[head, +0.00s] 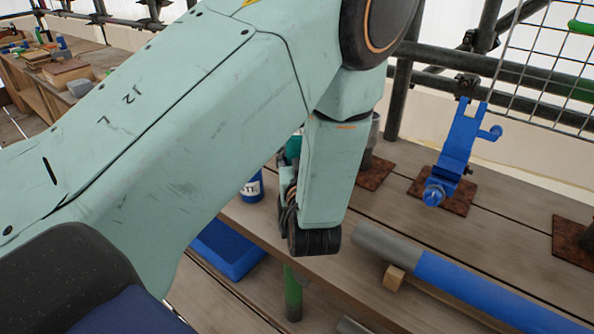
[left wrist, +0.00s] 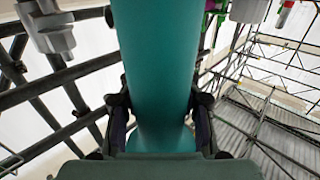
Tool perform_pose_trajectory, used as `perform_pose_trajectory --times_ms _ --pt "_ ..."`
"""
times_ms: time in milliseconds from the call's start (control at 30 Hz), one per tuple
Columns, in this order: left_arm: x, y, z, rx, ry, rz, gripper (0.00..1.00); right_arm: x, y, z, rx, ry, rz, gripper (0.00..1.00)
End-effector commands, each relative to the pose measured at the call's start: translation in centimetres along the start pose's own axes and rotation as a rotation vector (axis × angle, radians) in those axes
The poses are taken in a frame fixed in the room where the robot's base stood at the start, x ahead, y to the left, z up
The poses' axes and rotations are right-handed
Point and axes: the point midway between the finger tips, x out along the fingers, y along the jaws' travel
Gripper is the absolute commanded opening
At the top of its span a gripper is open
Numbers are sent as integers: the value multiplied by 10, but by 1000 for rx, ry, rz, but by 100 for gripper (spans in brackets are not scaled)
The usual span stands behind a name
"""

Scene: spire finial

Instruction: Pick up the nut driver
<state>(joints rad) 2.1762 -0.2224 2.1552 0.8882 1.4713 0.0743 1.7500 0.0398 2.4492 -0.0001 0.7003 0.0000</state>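I cannot identify the nut driver for certain. A thick teal cylinder (left wrist: 160,85) fills the middle of the left wrist view, wider toward the top. My left gripper (left wrist: 160,110) has one dark finger on each side of it, close to its surface. Whether the fingers press on it I cannot tell. In the head view my left arm covers the centre and hides its gripper. A small teal piece (head: 293,148) shows beside the arm's end; I cannot tell if it is the same object. My right gripper is not in view.
A blue bracket (head: 458,145) stands on a rusty plate on the wooden bench. A grey-and-blue tube (head: 465,284) lies at the bench front, by a small wood block (head: 393,278). A blue-labelled can (head: 252,187) and blue tray (head: 228,250) are left. Scaffold rails and mesh stand behind.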

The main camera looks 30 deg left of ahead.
Motion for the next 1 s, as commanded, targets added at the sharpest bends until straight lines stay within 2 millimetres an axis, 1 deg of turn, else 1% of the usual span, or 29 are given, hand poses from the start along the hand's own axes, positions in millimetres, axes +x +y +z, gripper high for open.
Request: perform_pose_trajectory --times_ms 33,100,1000 --pt "0 -1 4 4 -11 0 4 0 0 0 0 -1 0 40" --pt "0 -1 4 4 -10 0 0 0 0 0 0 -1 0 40" --pt "3 0 0 1 2 -1 0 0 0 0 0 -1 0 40"
